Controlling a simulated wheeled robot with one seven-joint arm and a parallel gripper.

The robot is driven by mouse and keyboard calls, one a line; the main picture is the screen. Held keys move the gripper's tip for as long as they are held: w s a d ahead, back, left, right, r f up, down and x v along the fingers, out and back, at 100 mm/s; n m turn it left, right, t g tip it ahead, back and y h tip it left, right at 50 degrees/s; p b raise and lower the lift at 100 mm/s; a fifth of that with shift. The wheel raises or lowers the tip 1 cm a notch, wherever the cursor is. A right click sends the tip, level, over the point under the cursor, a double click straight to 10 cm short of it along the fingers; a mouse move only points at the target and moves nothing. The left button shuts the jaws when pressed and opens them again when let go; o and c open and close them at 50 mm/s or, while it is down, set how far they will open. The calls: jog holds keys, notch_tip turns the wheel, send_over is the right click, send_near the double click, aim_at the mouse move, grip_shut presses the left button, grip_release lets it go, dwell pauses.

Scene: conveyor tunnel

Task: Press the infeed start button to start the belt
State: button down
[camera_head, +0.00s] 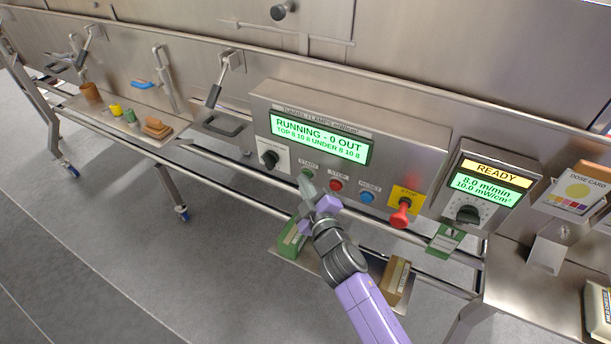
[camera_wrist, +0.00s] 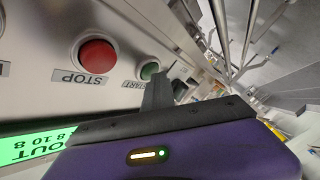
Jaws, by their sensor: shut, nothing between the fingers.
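The control box (camera_head: 400,160) on the machine's front has a row of buttons. The green START button (camera_head: 306,174) is at the left of the row, and my gripper (camera_head: 307,182) is shut and empty with its tips right at it. In the wrist view the green START button (camera_wrist: 150,71) shows just beside the dark fingers (camera_wrist: 158,92), which partly cover its label. I cannot tell whether the tips touch it. The red STOP button (camera_head: 336,185) is just to the right. The green display (camera_head: 320,138) reads RUNNING - 0 OUT.
A blue RESET button (camera_head: 367,197) and a red emergency stop (camera_head: 401,214) on a yellow plate are further right. A second panel (camera_head: 487,185) reads READY. A rail (camera_head: 240,172) runs below the box. A green box (camera_head: 292,238) and a brown box (camera_head: 397,280) stand below.

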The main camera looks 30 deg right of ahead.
jog(key=shift+s+a+b, duration=0.6)
jog(key=shift+a+b, duration=0.15)
jog(key=shift+b, duration=0.05)
jog(key=s+a+b, duration=0.1)
jog(key=a, duration=0.1)
jog(key=s+a+b, duration=0.2)
jog(key=shift+b, duration=0.3)
dwell(0.7)
